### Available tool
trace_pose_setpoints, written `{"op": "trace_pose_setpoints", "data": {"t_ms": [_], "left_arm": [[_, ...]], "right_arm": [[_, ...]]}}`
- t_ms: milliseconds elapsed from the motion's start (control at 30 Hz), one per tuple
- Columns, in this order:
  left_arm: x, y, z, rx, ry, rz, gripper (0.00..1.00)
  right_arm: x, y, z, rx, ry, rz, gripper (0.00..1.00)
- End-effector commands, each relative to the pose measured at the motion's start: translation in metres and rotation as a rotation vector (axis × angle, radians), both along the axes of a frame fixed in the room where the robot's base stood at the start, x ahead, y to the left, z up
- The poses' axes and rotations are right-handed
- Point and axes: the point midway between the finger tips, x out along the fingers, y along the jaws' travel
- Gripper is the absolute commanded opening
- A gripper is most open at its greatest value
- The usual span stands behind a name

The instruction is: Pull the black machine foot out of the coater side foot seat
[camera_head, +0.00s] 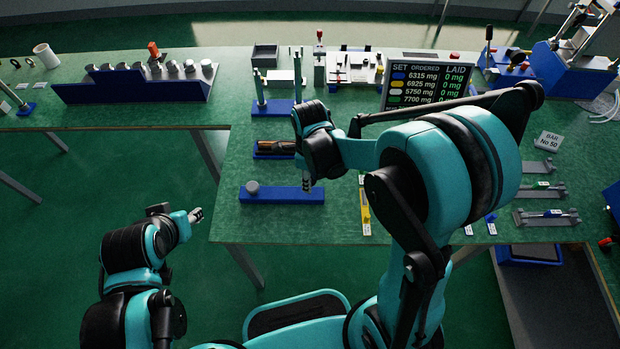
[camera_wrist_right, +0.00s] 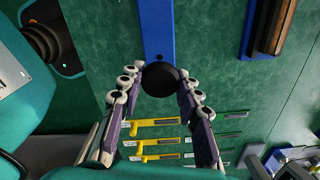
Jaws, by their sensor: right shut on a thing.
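The black machine foot (camera_wrist_right: 160,80) is a dark round disc in the right wrist view, at the near end of a blue bar-shaped seat (camera_wrist_right: 156,28). My right gripper (camera_wrist_right: 161,76) has its fingers on both sides of the foot and is shut on it. In the head view the blue bar (camera_head: 280,195) lies near the bench's front edge, with a grey round foot (camera_head: 252,187) at its left end. My right gripper (camera_head: 307,184) is over its right end and hides the black foot. I cannot tell whether the foot is raised. My left gripper (camera_head: 196,215) hangs off the bench, empty.
A blue tray with dark and brown bars (camera_head: 275,148) lies behind the seat. Yellow tools (camera_head: 365,210) lie to its right. The bench's front edge is close to the seat.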

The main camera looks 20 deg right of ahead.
Motion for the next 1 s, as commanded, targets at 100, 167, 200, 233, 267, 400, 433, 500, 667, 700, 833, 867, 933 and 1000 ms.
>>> {"op": "trace_pose_setpoints", "data": {"t_ms": [100, 167, 200, 233, 267, 400, 433, 500, 667, 700, 833, 867, 933, 1000], "left_arm": [[0.0, 0.0, 0.001, 0.0, 0.0, 0.0, 0.4], [0.0, 0.0, 0.0, 0.0, 0.0, 0.0, 0.4], [0.0, 0.0, 0.0, 0.0, 0.0, 0.0, 0.4], [0.0, 0.0, 0.0, 0.0, 0.0, 0.0, 0.4], [0.0, 0.0, 0.0, 0.0, 0.0, 0.0, 0.4], [0.0, 0.0, 0.004, 0.0, 0.0, 0.0, 0.4], [0.0, 0.0, 0.005, 0.0, 0.0, 0.0, 0.4], [0.0, 0.0, 0.009, 0.0, 0.0, 0.0, 0.4], [0.0, 0.0, 0.02, 0.0, 0.0, 0.0, 0.4], [0.0, 0.0, 0.022, 0.0, 0.0, 0.0, 0.4], [0.0, 0.0, 0.024, 0.0, 0.0, 0.0, 0.4], [0.0, 0.0, 0.024, 0.0, 0.0, 0.0, 0.4], [0.0, 0.0, 0.023, 0.0, 0.0, 0.0, 0.4], [0.0, 0.0, 0.023, 0.0, 0.0, 0.0, 0.4]], "right_arm": [[0.0, 0.0, 0.001, 0.0, 0.0, 0.0, 0.01], [0.0, 0.0, 0.001, 0.0, 0.0, 0.0, 0.01], [0.0, 0.0, 0.001, 0.0, 0.0, 0.0, 0.01], [0.0, 0.0, 0.001, 0.0, 0.0, 0.0, 0.01], [0.0, 0.0, 0.001, 0.0, 0.0, 0.0, 0.01], [0.0, 0.0, 0.005, 0.0, 0.0, 0.0, 0.01], [0.0, 0.0, 0.007, 0.0, 0.0, 0.0, 0.01], [0.0, 0.0, 0.012, 0.0, 0.0, 0.0, 0.01], [0.0, 0.0, 0.026, 0.0, 0.0, 0.0, 0.01], [0.0, 0.0, 0.029, 0.0, 0.0, 0.0, 0.01], [0.0, 0.0, 0.032, 0.0, 0.0, 0.0, 0.01], [0.0, 0.0, 0.032, 0.0, 0.0, 0.0, 0.01], [0.0, 0.0, 0.031, 0.0, 0.0, 0.0, 0.01], [0.0, 0.0, 0.031, 0.0, 0.0, 0.0, 0.01]]}}
